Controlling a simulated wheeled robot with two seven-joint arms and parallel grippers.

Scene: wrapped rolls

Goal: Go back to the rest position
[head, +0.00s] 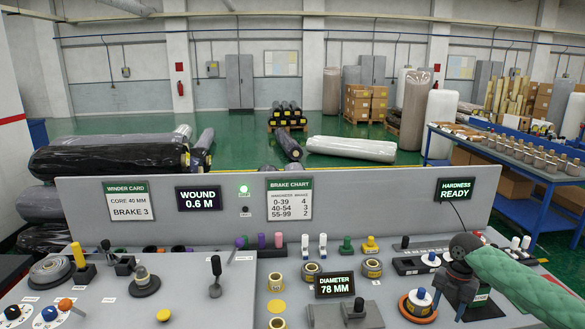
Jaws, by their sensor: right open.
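My right arm, with a green sleeve, comes in from the right edge. Its dark right gripper (459,268) is open above the right part of the grey console (245,285). It is over or beside a dark holder, and the overlap hides whether they touch. A thin cable runs from the "HARDNESS READY" display (455,190) down towards this spot. My left gripper is not in view.
A white-and-blue knob on an orange ring (418,303) stands close left of the gripper. Levers, rings and the "DIAMETER 78 MM" display (343,285) cover the console. A raised back panel (370,205) bounds it. A blue-framed table (520,165) stands beyond.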

